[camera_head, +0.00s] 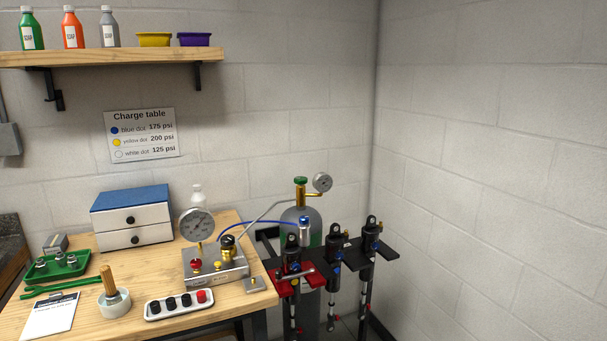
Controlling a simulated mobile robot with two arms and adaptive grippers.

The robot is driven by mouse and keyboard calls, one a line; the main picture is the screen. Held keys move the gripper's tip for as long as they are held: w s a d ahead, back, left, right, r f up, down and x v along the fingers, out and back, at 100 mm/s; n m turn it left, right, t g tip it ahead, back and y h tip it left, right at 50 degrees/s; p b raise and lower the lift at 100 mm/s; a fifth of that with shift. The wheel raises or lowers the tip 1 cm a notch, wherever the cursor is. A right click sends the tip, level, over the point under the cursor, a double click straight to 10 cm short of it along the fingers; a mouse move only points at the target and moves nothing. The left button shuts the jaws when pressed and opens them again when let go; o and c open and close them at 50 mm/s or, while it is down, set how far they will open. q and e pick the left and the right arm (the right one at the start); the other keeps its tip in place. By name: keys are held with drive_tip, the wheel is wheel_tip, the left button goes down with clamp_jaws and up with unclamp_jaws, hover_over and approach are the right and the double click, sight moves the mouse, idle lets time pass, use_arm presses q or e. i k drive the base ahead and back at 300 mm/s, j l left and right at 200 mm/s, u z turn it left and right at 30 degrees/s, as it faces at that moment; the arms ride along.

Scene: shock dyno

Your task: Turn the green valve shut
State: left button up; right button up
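A green valve knob (300,181) sits on top of a brass stem (301,196) on a grey gas cylinder (312,222) behind the right end of the workbench. A round gauge (322,182) is fixed to the right of the valve. A grey pipe (262,218) runs from near the brass fitting down to a metal block on the bench. Whether the valve is open or shut cannot be told. Neither of my grippers is in view, and nothing touches the valve.
Several shock absorbers (336,240) stand in a black and red holder in front of the cylinder. The metal block (214,265) carries a large gauge (196,225). Open wall lies right.

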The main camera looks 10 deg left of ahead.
sight(300, 180)
drive_tip(key=i+l+u, duration=0.1)
drive_tip(key=i+l, duration=0.3)
drive_tip(key=i+l+u, duration=0.15)
drive_tip(key=i+l, duration=0.25)
drive_tip(key=i+l+u, duration=0.1)
drive_tip(key=i+l, duration=0.25)
drive_tip(key=i+l+u, duration=0.1)
drive_tip(key=i+l, duration=0.25)
drive_tip(key=l, duration=0.25)
drive_tip(key=i+l+u, duration=0.15)
drive_tip(key=i+l, duration=0.2)
drive_tip(key=l, duration=0.2)
